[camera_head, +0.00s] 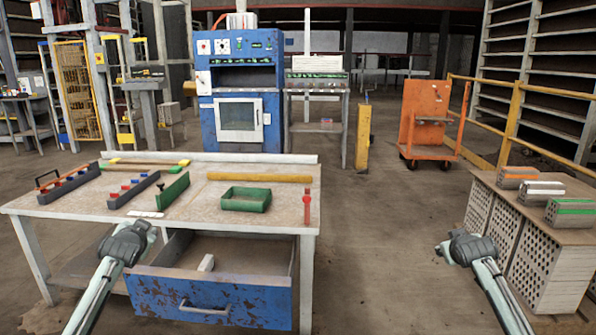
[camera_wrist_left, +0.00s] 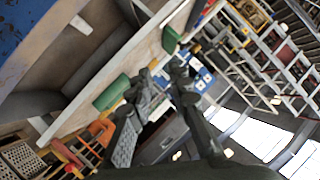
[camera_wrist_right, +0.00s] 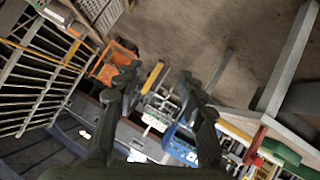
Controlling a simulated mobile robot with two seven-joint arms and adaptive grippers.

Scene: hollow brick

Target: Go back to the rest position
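My left gripper (camera_head: 130,240) is in front of the workbench's left part, near its front edge in the head view. Its two fingers (camera_wrist_left: 159,78) are apart in the left wrist view, with nothing between them. My right gripper (camera_head: 468,247) is over the floor at the right, left of the brick stand. Its fingers (camera_wrist_right: 157,74) are well apart and empty in the right wrist view. Three hollow bricks, with orange (camera_head: 518,176), white (camera_head: 541,191) and green (camera_head: 571,211) stripes, lie on the stand (camera_head: 500,197).
The workbench (camera_head: 130,205) bears a green tray (camera_head: 245,199), a yellow bar (camera_head: 259,178), a red tool (camera_head: 307,207) and several racks. Its blue drawer (camera_head: 210,298) is open, with a small white block (camera_head: 206,263) inside. Floor between bench and stand is clear.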

